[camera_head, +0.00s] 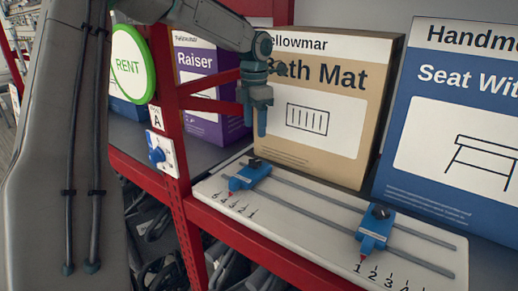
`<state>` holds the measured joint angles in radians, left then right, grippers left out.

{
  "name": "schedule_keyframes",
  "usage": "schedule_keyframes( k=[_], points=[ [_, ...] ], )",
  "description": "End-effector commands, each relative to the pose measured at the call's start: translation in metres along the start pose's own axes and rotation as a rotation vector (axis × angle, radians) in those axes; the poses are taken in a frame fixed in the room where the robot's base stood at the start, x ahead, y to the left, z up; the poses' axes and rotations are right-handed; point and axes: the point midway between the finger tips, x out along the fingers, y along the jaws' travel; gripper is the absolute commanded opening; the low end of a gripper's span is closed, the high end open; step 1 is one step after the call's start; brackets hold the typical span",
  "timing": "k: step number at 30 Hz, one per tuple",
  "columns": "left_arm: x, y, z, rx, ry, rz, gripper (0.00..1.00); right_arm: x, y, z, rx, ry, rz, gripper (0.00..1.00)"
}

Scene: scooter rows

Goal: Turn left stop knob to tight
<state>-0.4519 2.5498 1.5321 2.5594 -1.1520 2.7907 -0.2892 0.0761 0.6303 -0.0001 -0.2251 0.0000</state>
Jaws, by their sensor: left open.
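The left stop (250,175) is a blue block on two rails of a white board, with a red pointer at its front. Its small black knob (254,162) is on top; whether it is tight or loose cannot be told. My left gripper (255,120) is open and points down above the left stop, its fingertips apart from the knob and holding nothing. The right stop (375,232) is a similar blue block with a black knob (380,211), its red pointer by the mark 1. My right gripper is not in view.
The white board (310,222) lies on a red-edged shelf. A tan Bath Mat box (345,85) and a blue seat box (450,120) stand behind it.

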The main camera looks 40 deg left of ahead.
Motion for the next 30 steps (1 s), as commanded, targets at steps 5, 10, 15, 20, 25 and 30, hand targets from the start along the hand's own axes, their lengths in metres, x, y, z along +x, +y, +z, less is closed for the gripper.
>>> schedule_keyframes(
  k=[5,10,15,20,25,30],
  points=[
    [0.014,-0.001,0.001,-0.006,0.001,-0.001,0.57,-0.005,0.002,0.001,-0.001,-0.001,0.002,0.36],
    [0.046,-0.001,0.000,-0.004,0.003,-0.003,0.57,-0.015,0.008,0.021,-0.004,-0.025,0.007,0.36],
    [0.077,-0.001,0.000,-0.004,0.003,-0.003,0.57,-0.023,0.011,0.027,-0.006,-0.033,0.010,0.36],
    [0.097,-0.001,0.000,-0.004,0.001,-0.002,0.57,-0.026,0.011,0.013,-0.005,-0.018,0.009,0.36],
    [0.106,-0.001,0.000,-0.004,0.000,-0.001,0.57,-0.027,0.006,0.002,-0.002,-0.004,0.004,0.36],
    [0.107,-0.001,0.000,-0.004,-0.001,0.000,0.57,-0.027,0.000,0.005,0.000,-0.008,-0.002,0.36]
  ],
)
